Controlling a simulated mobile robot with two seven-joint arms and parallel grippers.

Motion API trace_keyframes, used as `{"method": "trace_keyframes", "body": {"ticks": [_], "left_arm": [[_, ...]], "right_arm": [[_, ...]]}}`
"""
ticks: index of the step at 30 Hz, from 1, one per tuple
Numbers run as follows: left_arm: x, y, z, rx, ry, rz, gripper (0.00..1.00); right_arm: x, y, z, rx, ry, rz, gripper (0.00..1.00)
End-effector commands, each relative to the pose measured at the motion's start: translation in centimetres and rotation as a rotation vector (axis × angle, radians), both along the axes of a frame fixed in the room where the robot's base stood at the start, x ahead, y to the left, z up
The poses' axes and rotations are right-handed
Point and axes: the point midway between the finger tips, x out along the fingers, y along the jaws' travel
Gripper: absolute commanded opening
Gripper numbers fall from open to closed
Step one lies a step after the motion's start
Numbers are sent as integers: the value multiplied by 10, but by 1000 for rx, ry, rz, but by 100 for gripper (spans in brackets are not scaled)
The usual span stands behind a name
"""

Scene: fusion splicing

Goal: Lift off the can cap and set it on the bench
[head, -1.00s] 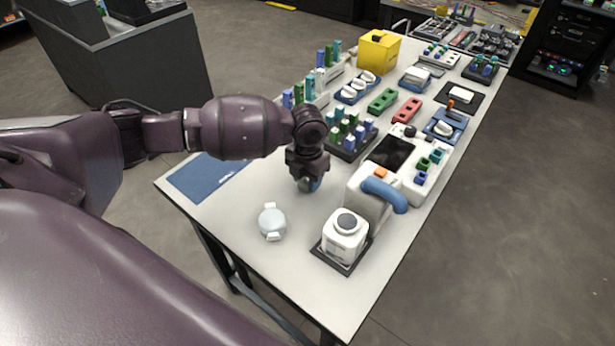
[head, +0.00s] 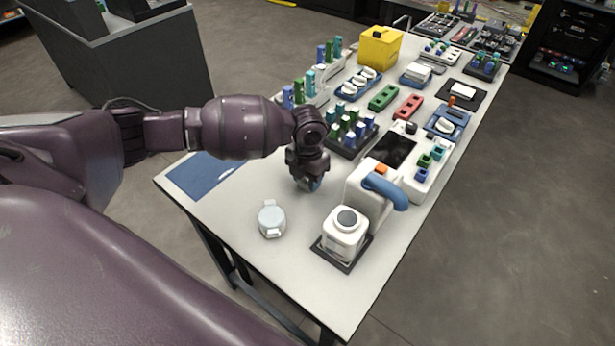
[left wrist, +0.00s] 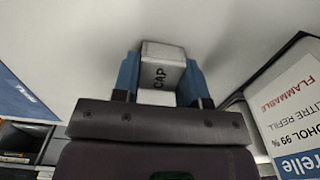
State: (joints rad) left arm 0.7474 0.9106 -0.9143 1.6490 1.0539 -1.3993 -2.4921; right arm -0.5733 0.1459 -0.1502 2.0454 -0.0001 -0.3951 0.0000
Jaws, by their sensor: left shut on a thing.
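My left gripper (head: 309,184) is low over the bench (head: 235,262), left of the white can (head: 343,236). In the left wrist view its blue fingers (left wrist: 158,80) are shut on a pale block marked CAP, the can cap (left wrist: 162,68). The cap is mostly hidden behind the gripper in the head view. I cannot tell whether it touches the bench. The can stands upright on a dark square base, its round grey top showing. Its side, with red FLAMMABLE lettering, shows in the left wrist view (left wrist: 288,115). My right gripper is not in view.
A round pale dish with two tabs (head: 271,219) lies at the front left. A white machine with a blue handle (head: 385,190) stands behind the can. A blue mat (head: 203,173) covers the left corner. A rack of coloured vials (head: 350,136) is behind the gripper.

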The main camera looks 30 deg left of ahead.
Motion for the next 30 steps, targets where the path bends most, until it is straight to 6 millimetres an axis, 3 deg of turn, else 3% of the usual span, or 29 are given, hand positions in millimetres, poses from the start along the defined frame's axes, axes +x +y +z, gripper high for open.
{"method": "trace_keyframes", "body": {"ticks": [12,13,18,30], "left_arm": [[0,0,0,0,0,0,19],[0,0,0,0,0,0,43],[0,0,0,0,0,0,69],[0,0,5,1,-2,0,69]], "right_arm": [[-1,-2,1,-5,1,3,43],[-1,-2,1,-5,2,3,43],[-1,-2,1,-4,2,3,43],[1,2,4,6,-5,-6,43]]}}
